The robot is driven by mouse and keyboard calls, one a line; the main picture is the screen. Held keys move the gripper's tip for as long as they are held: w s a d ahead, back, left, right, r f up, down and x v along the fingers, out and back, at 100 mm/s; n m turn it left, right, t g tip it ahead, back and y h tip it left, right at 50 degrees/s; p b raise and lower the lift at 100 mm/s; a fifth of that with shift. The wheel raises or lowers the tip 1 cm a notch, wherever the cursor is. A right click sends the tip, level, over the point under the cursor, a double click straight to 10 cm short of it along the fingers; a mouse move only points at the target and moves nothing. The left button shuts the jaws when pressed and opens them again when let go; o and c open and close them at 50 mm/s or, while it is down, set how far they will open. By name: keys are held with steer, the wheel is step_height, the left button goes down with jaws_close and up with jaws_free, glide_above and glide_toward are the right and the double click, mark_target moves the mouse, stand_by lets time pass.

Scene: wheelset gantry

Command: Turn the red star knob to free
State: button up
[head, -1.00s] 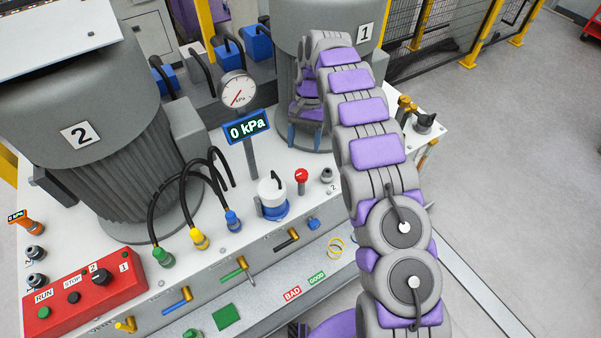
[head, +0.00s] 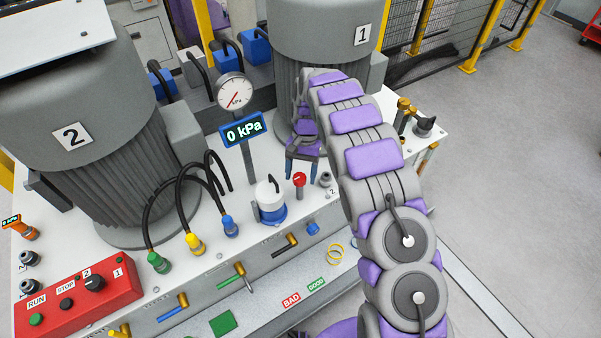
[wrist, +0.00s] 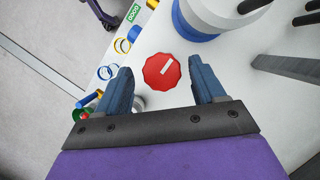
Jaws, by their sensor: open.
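The red star knob (head: 299,179) stands upright on the white bench top, just right of the white and blue canister. In the wrist view the red star knob (wrist: 162,70) shows from above with a white bar mark on its face. My gripper (head: 302,176) is open and empty, with its blue fingers pointing down behind and above the knob. In the wrist view the fingers of my gripper (wrist: 164,80) lie to the left and right of the knob, apart from it, and the knob appears slightly beyond the fingertips.
The white and blue canister (head: 271,203) is close on the knob's left; a small dark fitting (head: 325,179) is close on its right. The 0 kPa display (head: 243,130) stands behind. Motor 1 (head: 320,40) rises behind my arm.

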steer(key=shift+a, duration=0.25)
steer(key=c, duration=0.5)
steer(key=shift+d, duration=0.1)
steer(key=c, duration=0.6)
steer(key=shift+o, duration=0.2)
